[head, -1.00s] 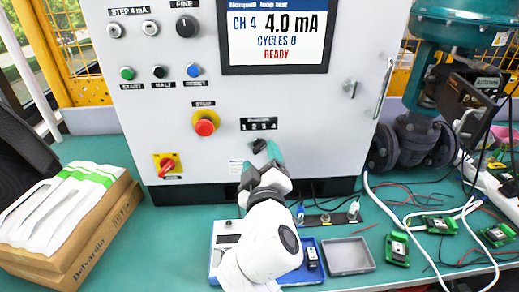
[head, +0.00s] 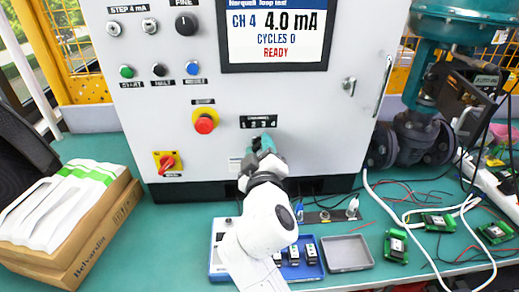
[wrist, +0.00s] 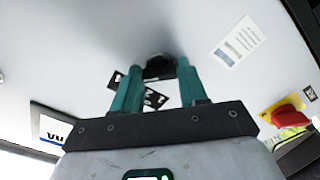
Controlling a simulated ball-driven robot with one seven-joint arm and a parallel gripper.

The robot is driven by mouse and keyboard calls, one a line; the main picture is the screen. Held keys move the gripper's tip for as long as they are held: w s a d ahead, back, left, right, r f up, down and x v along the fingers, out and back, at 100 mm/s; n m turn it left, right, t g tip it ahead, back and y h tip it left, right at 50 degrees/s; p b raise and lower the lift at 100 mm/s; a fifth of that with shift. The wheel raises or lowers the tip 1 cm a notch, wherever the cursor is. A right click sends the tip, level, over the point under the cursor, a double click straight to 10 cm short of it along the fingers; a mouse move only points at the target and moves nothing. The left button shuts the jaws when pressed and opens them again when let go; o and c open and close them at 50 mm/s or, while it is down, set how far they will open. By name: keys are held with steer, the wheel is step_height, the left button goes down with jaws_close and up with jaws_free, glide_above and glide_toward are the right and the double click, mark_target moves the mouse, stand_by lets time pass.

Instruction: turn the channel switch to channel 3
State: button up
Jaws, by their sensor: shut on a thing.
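The channel switch (wrist: 157,66) is a black knob on the light grey panel, below the black channel label (head: 258,122) with its white numbers. In the wrist view the knob sits between the two teal fingers of my gripper (wrist: 157,80), which is shut on it. In the head view my gripper (head: 262,146) reaches the panel there and hides the knob, so its pointer cannot be read. The display (head: 277,35) reads CH 4, 4.0 mA, CYCLES 0, READY.
A red stop button (head: 205,124) and a red-yellow rotary switch (head: 167,161) are left of the channel switch. A blue tray (head: 298,270) and a grey tray (head: 348,254) lie on the bench below. A cardboard box (head: 88,250) stands at left.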

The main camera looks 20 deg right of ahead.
steer(key=c, duration=0.4)
steer(key=shift+o, duration=0.2)
steer(key=shift+n, duration=0.3)
steer(key=shift+n+p, duration=1)
steer(key=shift+n, duration=0.2)
steer(key=shift+n+p, duration=0.7)
steer(key=shift+n, duration=0.7)
steer(key=shift+f, duration=0.1)
steer(key=o, duration=1.1)
steer(key=shift+c, duration=0.2)
